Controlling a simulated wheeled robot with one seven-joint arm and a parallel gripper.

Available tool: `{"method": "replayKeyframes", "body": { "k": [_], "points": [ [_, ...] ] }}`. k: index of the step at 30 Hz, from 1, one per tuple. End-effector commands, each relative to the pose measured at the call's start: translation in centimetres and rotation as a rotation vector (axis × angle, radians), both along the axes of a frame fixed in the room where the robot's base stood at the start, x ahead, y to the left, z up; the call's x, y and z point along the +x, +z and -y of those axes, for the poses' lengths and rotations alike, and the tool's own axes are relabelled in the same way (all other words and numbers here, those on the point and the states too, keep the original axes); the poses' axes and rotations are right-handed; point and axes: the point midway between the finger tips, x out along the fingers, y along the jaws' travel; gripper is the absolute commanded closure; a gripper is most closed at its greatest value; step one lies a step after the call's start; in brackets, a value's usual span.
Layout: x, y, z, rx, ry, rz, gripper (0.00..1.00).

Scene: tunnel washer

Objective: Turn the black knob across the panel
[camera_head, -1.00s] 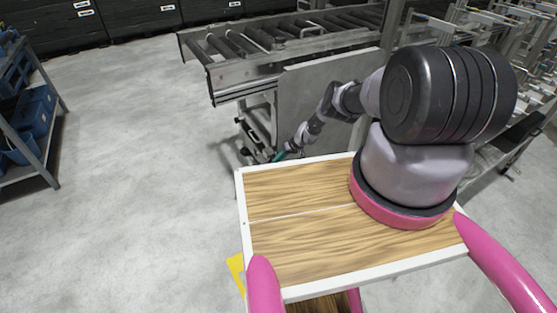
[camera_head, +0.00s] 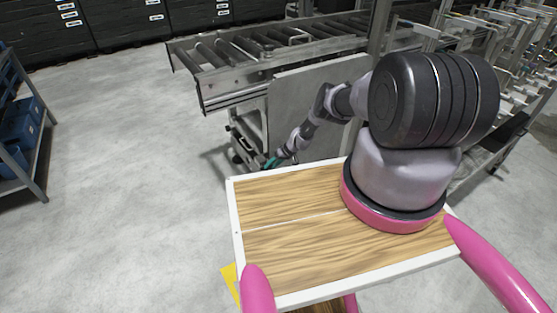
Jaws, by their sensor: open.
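My arm reaches from the wooden top over to the grey panel (camera_head: 291,98) below the conveyor. My gripper (camera_head: 262,165) is at the arm's far end, past a teal band, low beside the conveyor's underframe. It is small and dark here, and its fingers are hard to make out; it is open, and I see nothing held. I cannot make out the black knob; dark parts (camera_head: 243,143) sit on the underframe near the gripper, but none is clearly a knob. Whether the gripper touches anything there I cannot tell.
A roller conveyor (camera_head: 230,91) runs across the back, with metal racks (camera_head: 515,75) at the right. A shelf with blue bins (camera_head: 20,130) stands at the left. Black drawer cabinets (camera_head: 115,22) line the back. The grey floor (camera_head: 130,150) at the left is clear.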

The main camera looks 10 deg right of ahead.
Motion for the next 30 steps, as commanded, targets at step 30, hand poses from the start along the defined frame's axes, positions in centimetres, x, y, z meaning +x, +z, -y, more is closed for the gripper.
{"method": "replayKeyframes", "body": {
  "k": [30],
  "points": [
    [-2.2, 8.1, 5.6, 0.000, 0.002, 0.001, 0.55]
  ]
}}
